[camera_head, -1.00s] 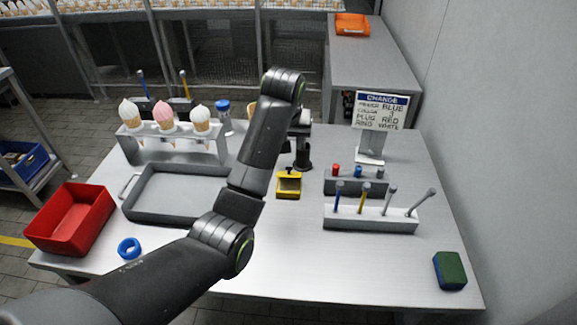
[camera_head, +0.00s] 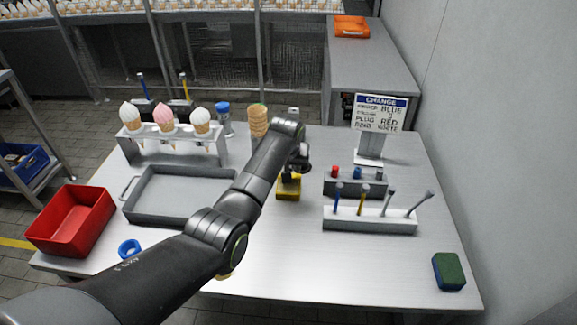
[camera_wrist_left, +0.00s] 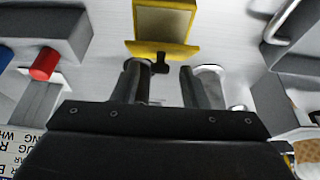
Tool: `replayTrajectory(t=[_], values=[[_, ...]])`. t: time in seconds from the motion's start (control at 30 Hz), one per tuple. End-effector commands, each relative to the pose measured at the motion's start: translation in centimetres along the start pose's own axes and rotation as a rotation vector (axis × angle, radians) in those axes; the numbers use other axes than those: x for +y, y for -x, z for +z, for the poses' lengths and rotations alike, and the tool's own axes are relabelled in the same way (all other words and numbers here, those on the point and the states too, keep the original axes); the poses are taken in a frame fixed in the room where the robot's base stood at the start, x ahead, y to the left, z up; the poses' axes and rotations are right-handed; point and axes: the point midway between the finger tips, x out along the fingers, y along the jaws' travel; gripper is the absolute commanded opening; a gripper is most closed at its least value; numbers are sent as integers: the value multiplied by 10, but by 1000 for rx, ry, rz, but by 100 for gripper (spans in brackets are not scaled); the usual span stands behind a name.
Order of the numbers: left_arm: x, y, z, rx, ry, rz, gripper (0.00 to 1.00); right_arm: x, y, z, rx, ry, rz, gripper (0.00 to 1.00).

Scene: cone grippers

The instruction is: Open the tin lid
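The small yellow tin (camera_head: 288,190) stands near the middle of the table, partly hidden by my left arm. In the left wrist view the tin (camera_wrist_left: 163,48) lies just ahead of the fingers, with a yellow rim around a dull tan surface and a small black tab towards me. I cannot tell whether its lid is raised. My left gripper (camera_head: 294,166) is above the tin's far side in the head view. In the wrist view its two fingers (camera_wrist_left: 162,84) are apart, with the black tab near their tips and nothing held. My right gripper is out of view.
Right of the tin are a plug rack (camera_head: 349,186) and a tool rack (camera_head: 370,225). Left are a grey tray (camera_head: 180,212), red bin (camera_head: 70,222) and ice cream rack (camera_head: 172,152). A cone stack (camera_head: 259,120) stands behind. The front right table is mostly clear.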

Motion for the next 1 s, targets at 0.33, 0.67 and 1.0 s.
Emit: replayTrajectory(t=[0.33, 0.67, 1.0], values=[[0, -1, 0, 0, 0, 0, 36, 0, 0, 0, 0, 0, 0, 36], [0, -1, 0, 0, 0, 0, 0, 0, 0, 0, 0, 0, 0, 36], [0, -1, -2, 1, 0, 0, 0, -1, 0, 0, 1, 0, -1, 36]])
